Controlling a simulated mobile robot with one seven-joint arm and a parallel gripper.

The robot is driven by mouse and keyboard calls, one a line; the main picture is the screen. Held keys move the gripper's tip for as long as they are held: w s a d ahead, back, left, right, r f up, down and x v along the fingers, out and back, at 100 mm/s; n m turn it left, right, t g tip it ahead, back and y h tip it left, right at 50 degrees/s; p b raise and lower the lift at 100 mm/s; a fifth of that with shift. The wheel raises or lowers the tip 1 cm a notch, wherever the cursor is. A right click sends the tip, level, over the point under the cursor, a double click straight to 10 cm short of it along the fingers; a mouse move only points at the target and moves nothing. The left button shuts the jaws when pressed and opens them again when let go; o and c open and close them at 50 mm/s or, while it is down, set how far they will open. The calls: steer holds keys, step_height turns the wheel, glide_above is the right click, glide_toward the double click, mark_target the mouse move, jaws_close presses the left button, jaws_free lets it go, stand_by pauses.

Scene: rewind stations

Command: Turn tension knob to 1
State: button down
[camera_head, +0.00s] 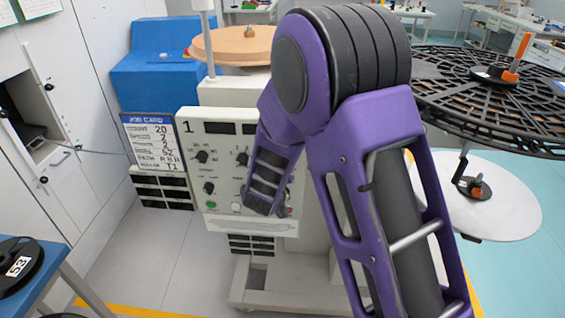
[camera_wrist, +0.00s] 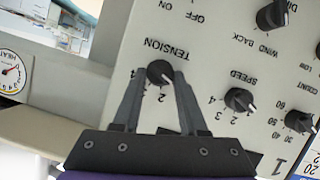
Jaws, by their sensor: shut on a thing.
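The tension knob (camera_wrist: 160,72) is a small dark round knob on the pale panel, under the upside-down word TENSION in the wrist view. Its light pointer mark slants toward the lower right of that picture, and a printed 2 shows just below the knob. My gripper (camera_wrist: 161,76) has one finger on each side of the knob and is shut on it. In the head view my purple arm hides the gripper tips and the tension knob. The station (camera_head: 222,142) marked 1 shows partly behind my arm.
The speed knob (camera_wrist: 240,100) and count knob (camera_wrist: 299,120) are close by, as is the wind back knob (camera_wrist: 272,15). A round gauge (camera_wrist: 11,73) is at left. A job card (camera_head: 155,145) stands beside the panel. A large black reel (camera_head: 490,95) is at the right.

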steer(key=shift+c, duration=2.3)
jaws_free()
steer(key=p+v, duration=0.1)
steer(key=v, duration=1.6)
steer(key=shift+s+p, duration=0.2)
steer(key=shift+p, duration=0.15)
